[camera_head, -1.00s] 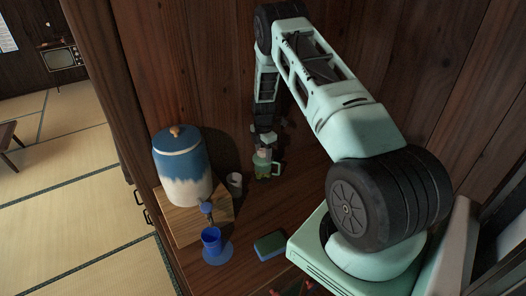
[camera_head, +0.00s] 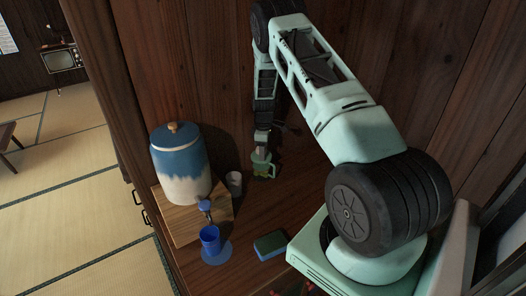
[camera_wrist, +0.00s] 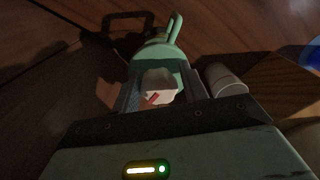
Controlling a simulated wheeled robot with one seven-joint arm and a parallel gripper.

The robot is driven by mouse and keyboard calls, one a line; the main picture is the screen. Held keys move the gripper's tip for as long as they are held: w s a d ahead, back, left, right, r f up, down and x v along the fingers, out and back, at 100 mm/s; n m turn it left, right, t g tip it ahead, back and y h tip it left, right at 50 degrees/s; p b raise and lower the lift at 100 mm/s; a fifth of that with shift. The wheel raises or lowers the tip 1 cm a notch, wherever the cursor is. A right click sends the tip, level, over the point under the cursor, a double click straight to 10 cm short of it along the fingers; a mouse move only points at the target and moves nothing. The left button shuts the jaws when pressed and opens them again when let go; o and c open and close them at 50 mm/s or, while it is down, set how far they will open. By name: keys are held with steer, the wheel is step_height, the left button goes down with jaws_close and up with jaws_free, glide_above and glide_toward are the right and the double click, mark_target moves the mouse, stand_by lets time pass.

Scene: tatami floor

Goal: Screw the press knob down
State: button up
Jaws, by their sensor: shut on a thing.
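The press is a green, pitcher-like vessel with a looped handle (camera_head: 263,170) on the wooden counter by the wall. In the wrist view its green body and handle (camera_wrist: 160,52) point away from me. The pale press knob (camera_wrist: 158,84), with a red mark on its face, sits at its top. My gripper (camera_wrist: 160,92) is over the press with a finger on each side of the knob, shut on it. In the head view my gripper (camera_head: 262,148) hangs down from above onto the press and hides most of the knob.
A blue and white lidded crock (camera_head: 181,165) stands on a wooden block (camera_head: 178,222) at left. A pale cup (camera_head: 234,183) stands close beside the press. Wooden walls rise behind.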

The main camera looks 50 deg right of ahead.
steer(key=m, duration=0.2)
steer(key=f+m, duration=0.1)
steer(key=m, duration=0.3)
steer(key=shift+a+f+b, duration=0.2)
steer(key=shift+a+b, duration=0.2)
steer(key=shift+c, duration=0.8)
steer(key=m, duration=0.5)
steer(key=shift+s+d, duration=0.1)
steer(key=o, duration=0.5)
steer(key=shift+d, duration=0.1)
steer(key=shift+r, duration=0.35)
steer(key=shift+o, duration=1.3)
steer(key=shift+d+r+p, duration=0.15)
steer(key=shift+r+p, duration=0.2)
steer(key=shift+p, duration=0.05)
steer(key=shift+w+r+p, duration=0.2)
steer(key=shift+r+p, duration=1.85)
steer(key=shift+r, duration=2)
